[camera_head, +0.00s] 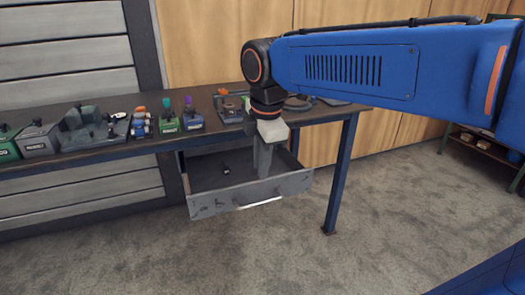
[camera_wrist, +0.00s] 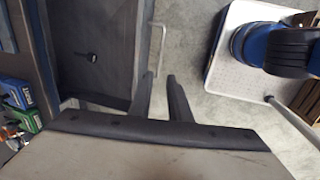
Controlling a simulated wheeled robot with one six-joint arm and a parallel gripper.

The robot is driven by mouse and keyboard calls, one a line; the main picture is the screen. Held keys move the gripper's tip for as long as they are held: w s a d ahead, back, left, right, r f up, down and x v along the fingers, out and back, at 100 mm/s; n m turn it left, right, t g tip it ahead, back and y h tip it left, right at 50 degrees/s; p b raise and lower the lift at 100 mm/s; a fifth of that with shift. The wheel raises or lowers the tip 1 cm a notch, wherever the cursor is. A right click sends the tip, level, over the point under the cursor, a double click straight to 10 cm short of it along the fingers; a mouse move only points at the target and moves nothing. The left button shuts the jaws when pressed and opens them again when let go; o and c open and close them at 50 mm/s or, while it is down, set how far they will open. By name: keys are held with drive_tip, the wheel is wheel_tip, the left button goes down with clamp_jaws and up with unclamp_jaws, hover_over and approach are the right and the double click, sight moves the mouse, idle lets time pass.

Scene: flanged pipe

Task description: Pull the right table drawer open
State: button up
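The right table drawer (camera_head: 215,207) is pulled out from under the table, its grey tray open to view. Its pale bar handle (camera_head: 262,203) is on the front face and also shows in the wrist view (camera_wrist: 157,45). My gripper (camera_head: 263,175) points down at the drawer's front right part. In the wrist view, its two dark fingers (camera_wrist: 160,76) are apart with nothing gripped between them. The left fingertip is close to the near end of the handle; whether they touch I cannot tell.
A small dark object (camera_head: 224,169) lies in the drawer. A blue table leg (camera_head: 342,175) stands right of the drawer. The carpeted floor in front is clear.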

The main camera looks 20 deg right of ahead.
drive_tip(key=shift+s+r, duration=0.2)
drive_tip(key=shift+r, duration=0.8)
drive_tip(key=shift+s+r, duration=0.2)
drive_tip(key=shift+r, duration=0.75)
drive_tip(key=s+d+f+m+t, duration=0.1)
drive_tip(key=s+d+f+m, duration=0.3)
drive_tip(key=s+f+m, duration=0.2)
drive_tip(key=s+d+f+m+t, duration=0.1)
drive_tip(key=s+d+f+m, duration=0.3)
drive_tip(key=f+m, duration=0.6)
drive_tip(key=s+m, duration=0.2)
drive_tip(key=shift+s+t, duration=0.3)
drive_tip(key=shift+s, duration=0.05)
